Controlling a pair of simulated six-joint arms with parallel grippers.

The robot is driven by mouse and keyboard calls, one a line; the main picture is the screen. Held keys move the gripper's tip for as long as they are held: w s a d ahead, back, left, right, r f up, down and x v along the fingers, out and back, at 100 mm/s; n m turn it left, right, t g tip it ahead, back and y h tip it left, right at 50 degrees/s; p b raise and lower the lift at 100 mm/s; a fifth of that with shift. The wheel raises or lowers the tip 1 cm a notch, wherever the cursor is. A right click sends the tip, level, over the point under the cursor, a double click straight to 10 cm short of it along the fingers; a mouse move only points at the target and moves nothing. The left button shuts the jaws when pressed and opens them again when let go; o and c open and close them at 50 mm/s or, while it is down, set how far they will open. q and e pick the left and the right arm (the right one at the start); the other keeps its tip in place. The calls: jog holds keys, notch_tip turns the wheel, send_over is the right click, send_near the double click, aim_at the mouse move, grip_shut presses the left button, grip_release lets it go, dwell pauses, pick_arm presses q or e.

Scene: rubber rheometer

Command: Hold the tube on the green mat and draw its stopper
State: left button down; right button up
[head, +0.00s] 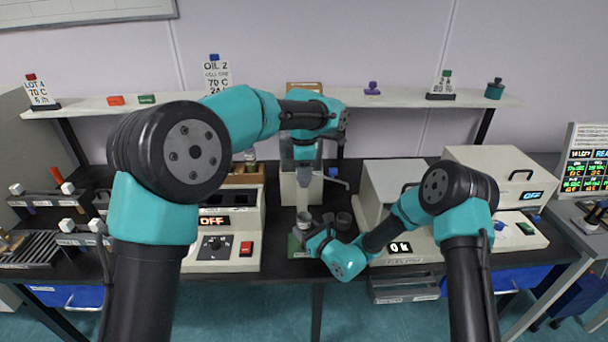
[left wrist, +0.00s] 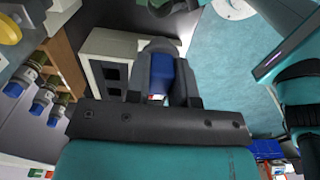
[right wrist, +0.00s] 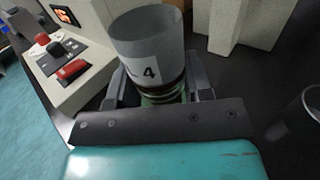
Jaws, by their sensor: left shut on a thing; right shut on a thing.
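The tube (right wrist: 146,42) is a grey cylinder with a white label reading 4. Its top looks open in the right wrist view. It stands over the green mat (head: 293,247); in the head view the tube (head: 303,217) looks upright. My right gripper (right wrist: 158,92) is shut on its lower part, coming in low from the right (head: 304,238). My left gripper (left wrist: 162,65) is shut on a blue block (left wrist: 161,75), seemingly the stopper. In the head view the left gripper (head: 304,180) points down above the tube, apart from it. Its grasped block is hard to make out there.
A dark cup (head: 343,220) stands just right of the tube. A cream device marked OFF (head: 215,243) is to the left, and a cream machine (head: 390,185) to the right. A small stand (head: 289,190) is close behind. A shelf (head: 265,101) runs across the back.

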pick_arm(q)
jog(key=shift+r, duration=0.65)
pick_arm(e)
jog(key=o, duration=1.3)
jog(key=shift+c, duration=0.2)
jog(key=v, duration=1.2)
